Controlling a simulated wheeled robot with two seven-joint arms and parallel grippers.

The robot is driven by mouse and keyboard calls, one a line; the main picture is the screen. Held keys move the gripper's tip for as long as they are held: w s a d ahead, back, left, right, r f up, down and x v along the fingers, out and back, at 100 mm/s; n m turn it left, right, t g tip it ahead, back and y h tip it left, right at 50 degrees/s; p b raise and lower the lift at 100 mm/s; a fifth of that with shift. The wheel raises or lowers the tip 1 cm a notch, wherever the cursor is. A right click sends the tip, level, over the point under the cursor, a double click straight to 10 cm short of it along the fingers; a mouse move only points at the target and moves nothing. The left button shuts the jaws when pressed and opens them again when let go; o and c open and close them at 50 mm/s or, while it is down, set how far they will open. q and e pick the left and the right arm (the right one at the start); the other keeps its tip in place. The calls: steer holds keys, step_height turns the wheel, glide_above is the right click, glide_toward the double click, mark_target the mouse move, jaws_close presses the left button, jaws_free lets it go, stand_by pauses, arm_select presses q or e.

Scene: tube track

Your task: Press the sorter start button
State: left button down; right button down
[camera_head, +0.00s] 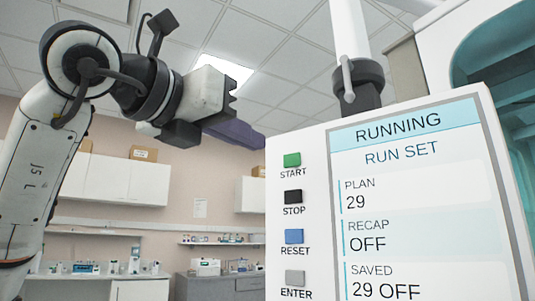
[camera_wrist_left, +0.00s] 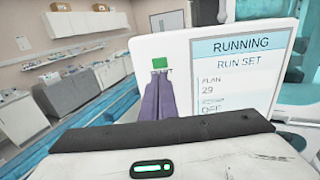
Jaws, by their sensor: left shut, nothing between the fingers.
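The sorter panel (camera_head: 310,215) is a white upright board with a screen (camera_head: 420,200) reading RUNNING, RUN SET, PLAN 29. The green START button (camera_head: 292,160) is the top one in a column on the panel's left side. It also shows in the left wrist view (camera_wrist_left: 159,63), just beyond the fingertips. My left gripper (camera_head: 260,140) has purple fingers, shut and empty. In the head view its tips are left of and slightly above the START button, apart from it. In the wrist view the fingers (camera_wrist_left: 159,78) point at the button and hide its label. My right gripper is out of view.
Below START are the black STOP (camera_head: 293,197), blue RESET (camera_head: 294,236) and grey ENTER (camera_head: 295,277) buttons. A white post (camera_head: 349,30) rises behind the panel. Cabinets (camera_head: 125,180) and lab counters stand far back along the wall.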

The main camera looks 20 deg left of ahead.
arm_select(q)
steer(key=s, duration=0.3)
steer(key=shift+s+a, duration=0.3)
steer(key=shift+a, duration=0.1)
stand_by(0.4)
